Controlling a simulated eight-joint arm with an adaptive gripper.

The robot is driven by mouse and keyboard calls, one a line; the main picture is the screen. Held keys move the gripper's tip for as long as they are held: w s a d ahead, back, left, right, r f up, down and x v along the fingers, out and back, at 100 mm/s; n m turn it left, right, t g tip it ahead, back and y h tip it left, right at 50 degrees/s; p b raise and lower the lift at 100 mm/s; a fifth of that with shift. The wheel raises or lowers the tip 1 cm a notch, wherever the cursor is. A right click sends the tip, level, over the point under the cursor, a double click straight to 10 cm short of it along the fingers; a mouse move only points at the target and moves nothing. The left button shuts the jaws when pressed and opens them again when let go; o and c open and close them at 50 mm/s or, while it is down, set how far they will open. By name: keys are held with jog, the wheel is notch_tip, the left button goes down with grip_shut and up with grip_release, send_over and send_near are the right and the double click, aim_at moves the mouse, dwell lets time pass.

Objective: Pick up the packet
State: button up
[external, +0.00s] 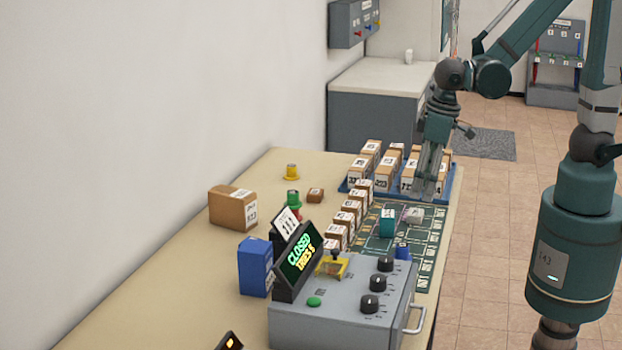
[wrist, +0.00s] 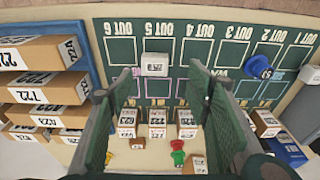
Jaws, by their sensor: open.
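A small pale packet with a printed label (wrist: 154,63) lies on the green sorting mat (wrist: 180,28), near the OUT 4 and OUT 5 squares. It also shows in the external view (external: 414,215), just in front of my gripper (external: 425,194). In the wrist view my gripper (wrist: 160,74) has its two green fingers spread wide, with nothing held. The packet appears between and beyond the fingertips in that view. I cannot tell the exact height of the fingertips above the mat.
A grey console (external: 340,305) stands in front.

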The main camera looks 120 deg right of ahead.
aim_at(412, 210)
jog(key=shift+s+d+f, duration=0.1)
jog(key=shift+d+f, duration=0.05)
jog(key=shift+d, duration=0.2)
jog(key=shift+f, duration=0.1)
jog(key=shift+d+f, duration=0.15)
jog(key=shift+f, duration=1.05)
jog(key=shift+f+b, duration=0.1)
jog(key=shift+b, duration=0.2)
jog(key=shift+w+d+f+b, duration=0.15)
jog(key=shift+f+b, duration=0.1)
jog(key=shift+f, duration=0.55)
jog(key=shift+w+d+f+b, duration=0.15)
jog(key=shift+f+b, duration=0.1)
jog(key=shift+f, duration=0.6)
jog(key=shift+w+d+f+b, duration=0.15)
jog(key=shift+f+b, duration=0.1)
jog(key=shift+f, duration=0.55)
jog(key=shift+c, duration=0.6)
jog(key=c, duration=0.9)
